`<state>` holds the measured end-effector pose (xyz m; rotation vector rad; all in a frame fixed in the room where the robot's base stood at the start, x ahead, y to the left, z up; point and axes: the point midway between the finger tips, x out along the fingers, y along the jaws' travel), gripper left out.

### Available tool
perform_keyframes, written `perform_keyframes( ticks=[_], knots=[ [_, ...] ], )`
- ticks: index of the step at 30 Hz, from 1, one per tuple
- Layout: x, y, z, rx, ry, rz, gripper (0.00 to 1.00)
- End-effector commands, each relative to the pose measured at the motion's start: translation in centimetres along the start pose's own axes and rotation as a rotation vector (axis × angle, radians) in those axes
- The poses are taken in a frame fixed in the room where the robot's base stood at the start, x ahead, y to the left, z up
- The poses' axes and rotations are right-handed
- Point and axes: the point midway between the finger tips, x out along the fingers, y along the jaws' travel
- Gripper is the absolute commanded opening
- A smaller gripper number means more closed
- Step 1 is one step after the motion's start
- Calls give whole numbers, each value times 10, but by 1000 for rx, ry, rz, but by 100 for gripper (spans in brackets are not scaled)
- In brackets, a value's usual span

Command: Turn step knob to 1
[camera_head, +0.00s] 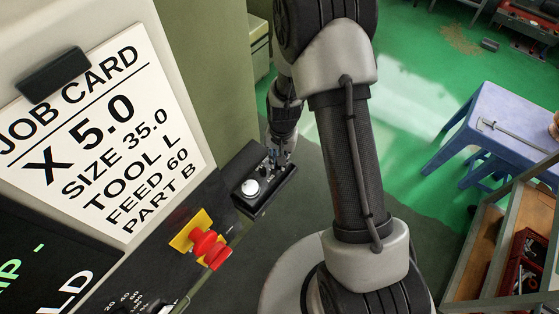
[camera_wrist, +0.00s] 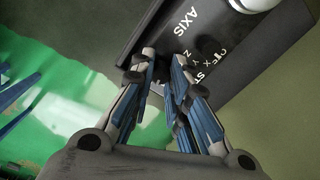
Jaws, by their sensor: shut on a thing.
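The dark control box (camera_head: 245,205) juts from the machine's front. In the wrist view its dark face (camera_wrist: 165,25) carries the label AXIS, small marks with X and Z, and a partly covered label starting ST. My gripper (camera_head: 279,160) is at the box's far end. In the wrist view my gripper (camera_wrist: 165,62) has its blue-padded fingers closed in beside the ST label, around the step knob. The knob is mostly hidden by the fingers, and its pointer and setting cannot be read.
A white round dial (camera_head: 251,187) sits on the box close to my gripper. A red emergency button on a yellow plate (camera_head: 184,243) is nearer. A job card (camera_head: 100,140) hangs above. A blue stool (camera_head: 505,112) and wooden shelving (camera_head: 515,235) stand right, across green floor.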

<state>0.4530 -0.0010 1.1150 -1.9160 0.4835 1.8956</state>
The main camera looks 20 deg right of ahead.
Motion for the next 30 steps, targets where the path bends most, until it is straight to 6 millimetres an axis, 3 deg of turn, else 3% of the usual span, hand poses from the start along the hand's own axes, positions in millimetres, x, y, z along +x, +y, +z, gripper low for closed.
perform_keyframes(
  ticks=[15,30],
  knots=[
    [2,0,-1,-411,-15,0,0],
    [0,0,-1,-571,-23,0,0]
  ],
)
